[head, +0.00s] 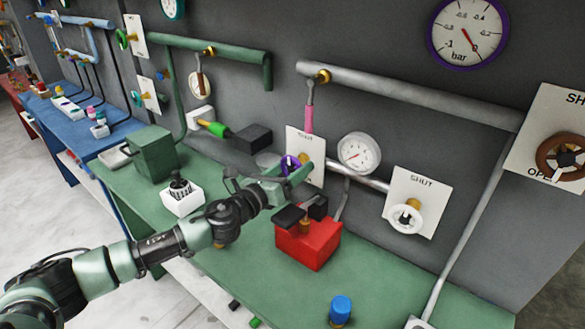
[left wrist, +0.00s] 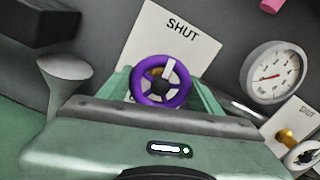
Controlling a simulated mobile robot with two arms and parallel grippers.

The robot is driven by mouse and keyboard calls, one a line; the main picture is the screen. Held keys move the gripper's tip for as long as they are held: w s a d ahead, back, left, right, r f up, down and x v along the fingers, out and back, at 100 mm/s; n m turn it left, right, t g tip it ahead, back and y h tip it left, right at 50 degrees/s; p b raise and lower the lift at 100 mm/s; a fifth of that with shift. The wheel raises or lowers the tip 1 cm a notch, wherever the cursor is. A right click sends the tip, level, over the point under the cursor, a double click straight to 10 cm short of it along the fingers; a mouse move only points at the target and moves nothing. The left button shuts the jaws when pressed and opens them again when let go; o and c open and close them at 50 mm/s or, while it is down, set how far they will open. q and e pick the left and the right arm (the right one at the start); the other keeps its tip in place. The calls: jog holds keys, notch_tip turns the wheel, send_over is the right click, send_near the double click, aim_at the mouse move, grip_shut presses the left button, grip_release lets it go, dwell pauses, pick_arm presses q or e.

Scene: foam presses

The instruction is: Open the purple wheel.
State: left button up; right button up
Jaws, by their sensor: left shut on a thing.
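In the head view the wheel (head: 289,165) is partly hidden by my left gripper (head: 294,174). That gripper reaches in from the left, its two green fingers on either side of the wheel, shut on it. The lower part of the plate is hidden behind the wheel and gripper. My right gripper is not in view.
A red box (head: 308,246) with black parts on top stands just right of and below my gripper. A white wheel (head: 404,218) and a gauge (head: 359,153) are to the right.

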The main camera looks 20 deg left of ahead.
pick_arm(q)
jog(key=n, duration=0.3)
jog(key=n+p, duration=0.1)
jog(key=n, duration=0.4)
jog(key=n+p, duration=0.1)
jog(key=n, duration=0.4)
jog(key=shift+r+p, duration=0.1)
jog(key=shift+p, duration=0.3)
jog(key=shift+n+p, duration=0.4)
jog(key=shift+n, duration=1.2)
jog(key=o, duration=1.4)
jog(key=shift+s, duration=0.1)
